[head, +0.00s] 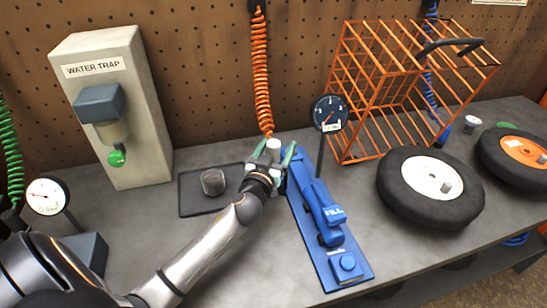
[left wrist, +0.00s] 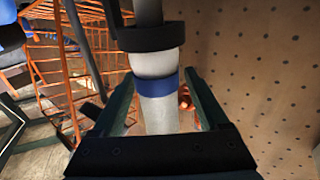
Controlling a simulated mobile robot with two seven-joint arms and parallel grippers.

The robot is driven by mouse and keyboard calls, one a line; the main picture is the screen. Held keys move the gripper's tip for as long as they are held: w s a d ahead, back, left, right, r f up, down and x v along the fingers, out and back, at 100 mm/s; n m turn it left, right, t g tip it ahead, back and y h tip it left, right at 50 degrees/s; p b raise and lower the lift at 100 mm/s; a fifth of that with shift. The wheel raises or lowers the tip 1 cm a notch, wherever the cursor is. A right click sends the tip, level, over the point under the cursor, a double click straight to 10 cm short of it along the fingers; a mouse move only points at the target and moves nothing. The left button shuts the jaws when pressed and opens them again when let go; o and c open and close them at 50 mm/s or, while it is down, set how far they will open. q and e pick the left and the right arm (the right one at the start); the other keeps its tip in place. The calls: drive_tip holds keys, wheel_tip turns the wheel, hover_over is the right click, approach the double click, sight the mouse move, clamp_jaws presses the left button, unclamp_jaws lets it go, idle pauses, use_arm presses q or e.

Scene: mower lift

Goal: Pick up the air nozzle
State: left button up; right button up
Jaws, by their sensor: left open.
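A pale cylinder with a blue band (left wrist: 158,104), which looks like the air nozzle, stands between the fingers of my left gripper (left wrist: 165,103) in the left wrist view. A dark collar and shaft rise above it. The fingers are open, with a small gap on each side. Its lower end is hidden behind the gripper body. In the head view its pale top (head: 273,145) shows between the fingers of my left gripper (head: 272,157), just below the end of the orange coiled hose (head: 261,70). I cannot tell whether they join. My right gripper is not in view.
Right of the gripper lies a blue fill station (head: 318,215) with a gauge (head: 329,113) on a post. A dark tray (head: 192,178) with a grey cup (head: 213,182) is left. A water trap (head: 150,140), orange wire cage (head: 365,90) and wheel (head: 405,205) stand around.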

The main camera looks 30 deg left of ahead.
use_arm(q)
clamp_jaws()
idle(0.5)
